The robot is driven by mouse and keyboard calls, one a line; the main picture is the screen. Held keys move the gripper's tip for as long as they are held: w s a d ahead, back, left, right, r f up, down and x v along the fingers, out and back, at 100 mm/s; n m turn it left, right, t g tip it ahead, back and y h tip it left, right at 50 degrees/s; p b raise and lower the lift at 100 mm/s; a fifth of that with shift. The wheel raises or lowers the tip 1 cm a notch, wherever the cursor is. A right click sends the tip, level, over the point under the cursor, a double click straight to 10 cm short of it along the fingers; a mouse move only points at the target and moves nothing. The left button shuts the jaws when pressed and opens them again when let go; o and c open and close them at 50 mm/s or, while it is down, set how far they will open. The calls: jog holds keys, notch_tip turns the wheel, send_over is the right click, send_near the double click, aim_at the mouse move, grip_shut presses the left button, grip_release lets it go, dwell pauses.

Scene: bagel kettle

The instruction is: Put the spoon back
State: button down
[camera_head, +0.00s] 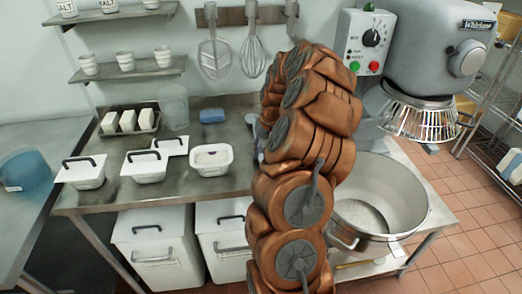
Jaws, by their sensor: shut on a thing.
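I do not see a spoon that I can make out for certain. My bronze arm fills the middle of the view and bends over toward the steel table (110,190). My gripper is hidden behind the arm; only a small grey part, which I cannot identify, shows at the arm's left edge above the table. What the gripper holds is hidden too. An open white tub (211,160) with pale contents stands on the table, left of the arm.
A large steel pot (395,190) stands right of my arm, below a mixer (430,50). White bins (152,245) stand beneath the table.

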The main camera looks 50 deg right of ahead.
jog(key=c, duration=0.9)
grip_release()
jog(key=shift+c, duration=0.2)
jog(key=shift+r, duration=0.1)
jog(key=v, duration=1.2)
jog(key=s+a+r+n+g, duration=0.1)
jog(key=s+a+r+n, duration=0.15)
jog(key=a, duration=0.95)
jog(key=s+a+r+n, duration=0.1)
jog(key=a+r+n, duration=0.15)
jog(key=a, duration=1.05)
jog(key=s+a+f, duration=0.2)
jog(key=s+a, duration=0.2)
jog(key=s, duration=0.3)
jog(key=s+a+f+n+g+h, duration=0.1)
jog(key=s+a, duration=0.3)
jog(key=s, duration=0.3)
jog(key=s+a+f+n+g+h, duration=0.1)
jog(key=s+a+f, duration=0.1)
jog(key=s, duration=0.5)
jog(key=shift+s+a+f, duration=0.3)
jog(key=shift+a, duration=0.6)
